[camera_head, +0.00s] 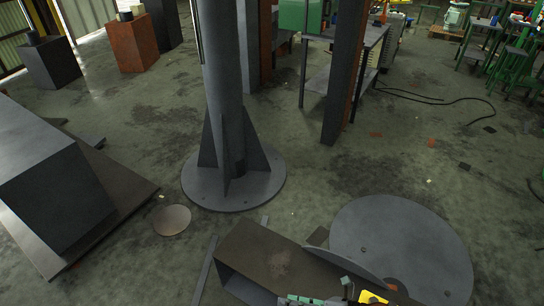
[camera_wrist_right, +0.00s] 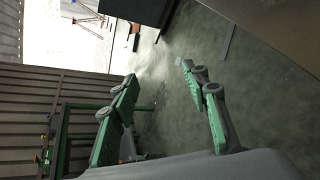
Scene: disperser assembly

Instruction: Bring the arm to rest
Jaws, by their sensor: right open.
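My right gripper (camera_head: 322,291) shows only in part at the bottom edge of the head view, with green finger pieces and a yellow part. In the right wrist view its two green and grey fingers (camera_wrist_right: 158,78) stand wide apart, with nothing between them but the floor behind. My left gripper is not in view. In the head view, a grey column (camera_head: 224,90) with gusset plates stands upright on a round base. A large grey disc (camera_head: 400,235) lies at the lower right, and a dark box-shaped beam (camera_head: 262,255) lies in front of the column, close to my right gripper.
A large dark block (camera_head: 50,180) sits on a flat plate at left. A small round plate (camera_head: 172,220) lies on the floor. An orange box (camera_head: 132,42), a shelf table (camera_head: 320,75) and a black cable (camera_head: 440,101) are farther back. Open floor lies at centre right.

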